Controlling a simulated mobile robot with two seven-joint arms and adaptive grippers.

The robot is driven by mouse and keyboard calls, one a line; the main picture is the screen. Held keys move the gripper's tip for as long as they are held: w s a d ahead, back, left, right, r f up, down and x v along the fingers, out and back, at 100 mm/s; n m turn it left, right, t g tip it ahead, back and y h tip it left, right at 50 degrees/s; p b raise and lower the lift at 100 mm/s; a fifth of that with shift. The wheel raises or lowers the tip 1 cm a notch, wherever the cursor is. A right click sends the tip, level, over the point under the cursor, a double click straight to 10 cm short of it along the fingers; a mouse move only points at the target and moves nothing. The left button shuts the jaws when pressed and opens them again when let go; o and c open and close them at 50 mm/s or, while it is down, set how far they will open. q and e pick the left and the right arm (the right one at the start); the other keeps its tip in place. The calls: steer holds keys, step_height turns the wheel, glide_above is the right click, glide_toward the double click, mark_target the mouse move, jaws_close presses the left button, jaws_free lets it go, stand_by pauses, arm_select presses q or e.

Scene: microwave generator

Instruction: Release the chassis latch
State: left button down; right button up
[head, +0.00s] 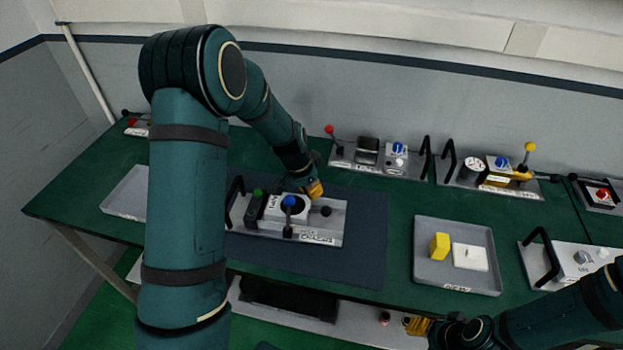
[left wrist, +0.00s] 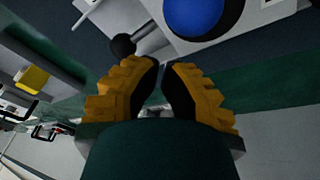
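The grey chassis unit (head: 318,236) lies on the dark mat, with a label reading "CHASSIS" in part. It carries a blue knob (head: 290,201), a green button (head: 257,193), a black ball-ended lever (head: 326,211) at its right and another black lever (head: 287,232) at its front. My left gripper (head: 315,189) is just behind the unit's right part. In the left wrist view its yellow fingertips (left wrist: 162,66) nearly meet with nothing held; a black ball lever (left wrist: 123,45) is close beyond them and the blue knob (left wrist: 195,12) lies further up. My right gripper (head: 417,326) is low, partly hidden.
A grey tray (head: 427,275) with a yellow block (head: 440,246) and a white piece (head: 470,257) stands right of the mat (head: 365,250). Other panels with levers line the back of the green table (head: 385,197). An empty tray (head: 125,195) is at left.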

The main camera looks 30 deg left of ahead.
mark_target(288, 213)
arm_select(q)
steer(key=shift+s+a+r, duration=0.15)
steer(key=shift+s+a, duration=0.15)
steer(key=shift+s, duration=0.35)
steer(key=shift+s+a+r, duration=0.15)
steer(key=shift+s+a, duration=0.1)
steer(key=shift+s, duration=0.35)
steer(key=shift+f, duration=0.1)
arm_select(e)
steer(key=shift+r, duration=0.25)
arm_select(q)
steer(key=shift+a, duration=0.1)
arm_select(e)
steer(key=shift+s+f, duration=0.1)
